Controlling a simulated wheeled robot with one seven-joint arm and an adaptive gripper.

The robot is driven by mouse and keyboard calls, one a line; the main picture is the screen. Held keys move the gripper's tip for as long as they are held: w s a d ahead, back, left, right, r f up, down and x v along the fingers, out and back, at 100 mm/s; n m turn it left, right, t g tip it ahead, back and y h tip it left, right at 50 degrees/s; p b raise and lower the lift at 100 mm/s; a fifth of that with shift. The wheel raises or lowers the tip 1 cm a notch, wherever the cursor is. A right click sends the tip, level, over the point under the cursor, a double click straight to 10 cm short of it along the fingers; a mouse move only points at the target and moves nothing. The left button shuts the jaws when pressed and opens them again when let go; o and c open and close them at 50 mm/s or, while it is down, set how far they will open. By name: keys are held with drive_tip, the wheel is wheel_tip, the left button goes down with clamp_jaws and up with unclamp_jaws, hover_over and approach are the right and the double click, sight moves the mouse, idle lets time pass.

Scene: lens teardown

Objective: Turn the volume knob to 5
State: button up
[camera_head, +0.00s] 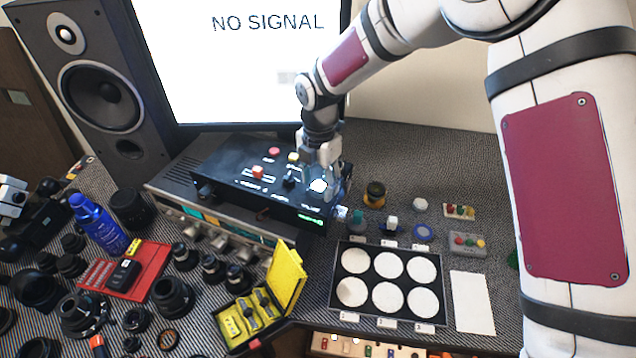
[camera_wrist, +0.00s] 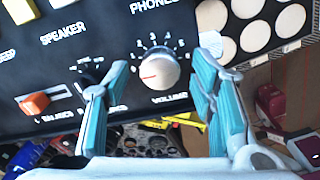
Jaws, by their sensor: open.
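The volume knob (camera_wrist: 158,70) is a round cream knob with a red pointer line, above the word VOLUME on a black panel (camera_wrist: 110,50). My gripper (camera_wrist: 161,62) is open, with one teal finger on each side of the knob and a gap visible on both sides. In the head view my gripper (camera_head: 320,168) reaches down over the right end of the black control box (camera_head: 235,185), where the knob (camera_head: 318,185) shows as a bright white spot.
An orange slider (camera_wrist: 36,103) and a small black knob (camera_wrist: 88,76) sit left of the volume knob. The box rests on a grey amplifier (camera_head: 165,185). A monitor (camera_head: 240,60) stands behind; a tray with white discs (camera_head: 345,270) lies at the right front.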

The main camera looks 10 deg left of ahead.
drive_tip(key=shift+f, duration=0.5)
drive_tip(key=c, duration=1.1)
drive_tip(key=shift+c, duration=0.2)
